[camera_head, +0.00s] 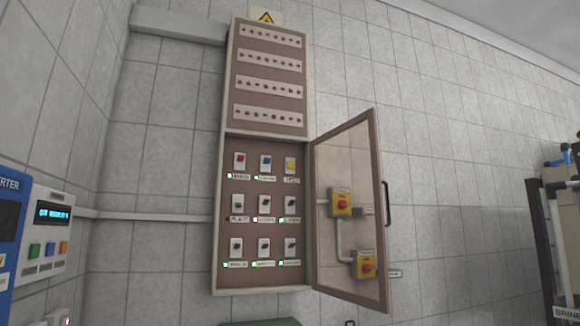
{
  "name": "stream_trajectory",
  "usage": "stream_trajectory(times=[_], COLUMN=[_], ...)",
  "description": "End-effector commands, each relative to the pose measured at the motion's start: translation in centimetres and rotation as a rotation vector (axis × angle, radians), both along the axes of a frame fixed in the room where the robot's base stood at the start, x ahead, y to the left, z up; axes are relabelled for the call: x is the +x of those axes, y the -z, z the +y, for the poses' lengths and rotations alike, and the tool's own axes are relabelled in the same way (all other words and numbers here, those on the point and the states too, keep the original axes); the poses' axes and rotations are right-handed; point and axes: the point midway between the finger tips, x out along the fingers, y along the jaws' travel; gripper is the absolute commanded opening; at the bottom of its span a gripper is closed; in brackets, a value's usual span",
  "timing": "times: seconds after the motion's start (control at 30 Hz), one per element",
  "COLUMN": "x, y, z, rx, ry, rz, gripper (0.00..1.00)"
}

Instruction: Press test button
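An electrical panel (222,220) is mounted on the tiled wall, and its lower compartment is open. Inside are three rows of switches and buttons. The top row has a red one (240,161), a blue one (265,161) and a yellow one (290,165). The short label (292,180) under the yellow one looks like "TEST", but it is too small to read surely. Black rotary switches fill the two lower rows. Several small lamps by the labels glow white or green. My gripper is not in view.
The panel's glazed door (378,215) stands open to the right, with a dark handle (386,203). Two yellow boxes with red knobs, upper (341,204) and lower (365,265), show through its glass. A blue inverter unit (10,230) is at left; a dark-framed rack (550,250) is at right.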

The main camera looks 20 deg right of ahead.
Motion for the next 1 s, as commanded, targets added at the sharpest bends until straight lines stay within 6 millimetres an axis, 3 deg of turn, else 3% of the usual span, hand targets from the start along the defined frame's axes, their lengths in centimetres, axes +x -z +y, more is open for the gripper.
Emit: stream_trajectory(times=[0.27, 0.4, 0.43, 1.0], x=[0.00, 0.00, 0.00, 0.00], y=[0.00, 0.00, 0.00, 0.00], z=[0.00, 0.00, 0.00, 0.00], rx=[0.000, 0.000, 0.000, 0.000], ry=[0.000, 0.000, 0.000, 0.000], rz=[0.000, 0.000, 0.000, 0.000], gripper=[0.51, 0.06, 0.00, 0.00])
